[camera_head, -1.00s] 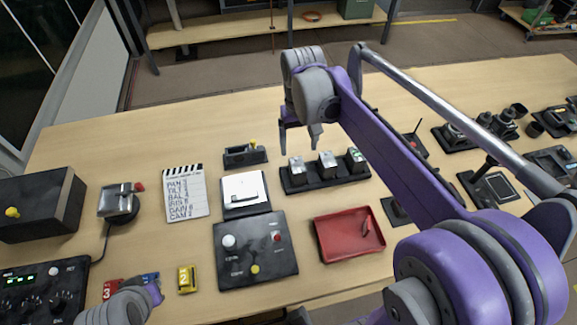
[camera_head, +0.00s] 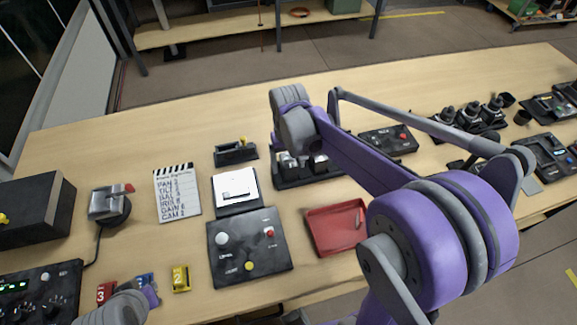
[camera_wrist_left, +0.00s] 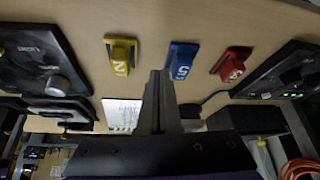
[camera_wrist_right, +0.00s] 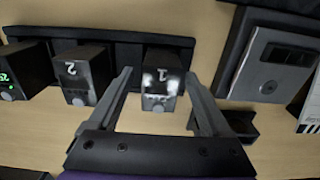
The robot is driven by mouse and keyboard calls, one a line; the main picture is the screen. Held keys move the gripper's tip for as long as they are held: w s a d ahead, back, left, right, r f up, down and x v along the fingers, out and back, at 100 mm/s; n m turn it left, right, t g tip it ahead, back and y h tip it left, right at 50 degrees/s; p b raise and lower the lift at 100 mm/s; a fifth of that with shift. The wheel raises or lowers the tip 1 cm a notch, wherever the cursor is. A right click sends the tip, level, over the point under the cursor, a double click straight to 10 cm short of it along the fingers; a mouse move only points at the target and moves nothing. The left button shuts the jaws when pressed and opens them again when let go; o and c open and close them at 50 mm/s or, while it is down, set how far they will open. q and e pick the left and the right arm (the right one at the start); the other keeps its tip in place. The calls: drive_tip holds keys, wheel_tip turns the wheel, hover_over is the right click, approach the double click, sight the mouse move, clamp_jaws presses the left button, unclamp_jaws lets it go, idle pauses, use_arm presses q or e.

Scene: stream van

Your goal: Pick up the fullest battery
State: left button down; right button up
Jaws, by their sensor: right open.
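Three dark batteries sit in a dark holder (camera_wrist_right: 130,38) in the right wrist view. Battery 1 (camera_wrist_right: 161,84) has a pale, glary top. Battery 2 (camera_wrist_right: 82,75) is beside it, and a third battery (camera_wrist_right: 22,72) at the left edge shows a lit green display. My right gripper (camera_wrist_right: 157,78) is open, its fingers on either side of battery 1; I cannot tell whether they touch it. In the head view my right arm hides part of the holder (camera_head: 290,182). My left gripper (camera_wrist_left: 160,78) is shut and empty, near the coloured numbered blocks.
Yellow block 2 (camera_wrist_left: 121,54), blue block 5 (camera_wrist_left: 182,60) and red block 3 (camera_wrist_left: 232,62) lie near my left gripper. A red tray (camera_head: 322,248), a button panel (camera_head: 272,256), a white-topped device (camera_head: 235,186) and a slate (camera_head: 178,190) stand in front and left of the holder.

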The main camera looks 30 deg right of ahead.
clamp_jaws()
drive_tip(key=shift+r, duration=0.15)
idle(0.4)
